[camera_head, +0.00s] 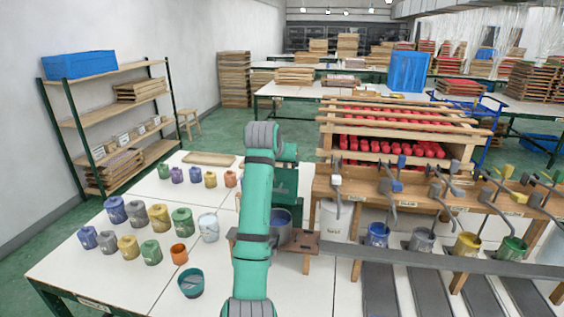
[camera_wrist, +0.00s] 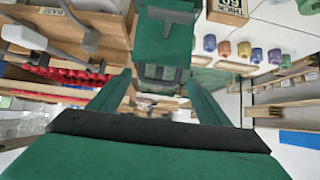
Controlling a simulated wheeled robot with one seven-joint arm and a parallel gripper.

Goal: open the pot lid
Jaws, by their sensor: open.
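A blue-grey pot (camera_head: 282,233) stands on a small wooden stand (camera_head: 305,243) in the head view, partly hidden behind my arm. I cannot make out whether a lid is on it. My gripper shows in the wrist view (camera_wrist: 158,88), with its two green fingers spread apart and nothing visibly held between them. In the head view my gripper is mostly hidden by my arm, so its exact distance from the pot cannot be told.
Several paint pots (camera_head: 159,217) and a white bucket (camera_head: 208,227) stand on the white table at left. A teal bowl (camera_head: 191,284) is near the front. At right, a wooden bench (camera_head: 408,197) has levers above colored pots. A rack of red items (camera_head: 400,147) stands behind.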

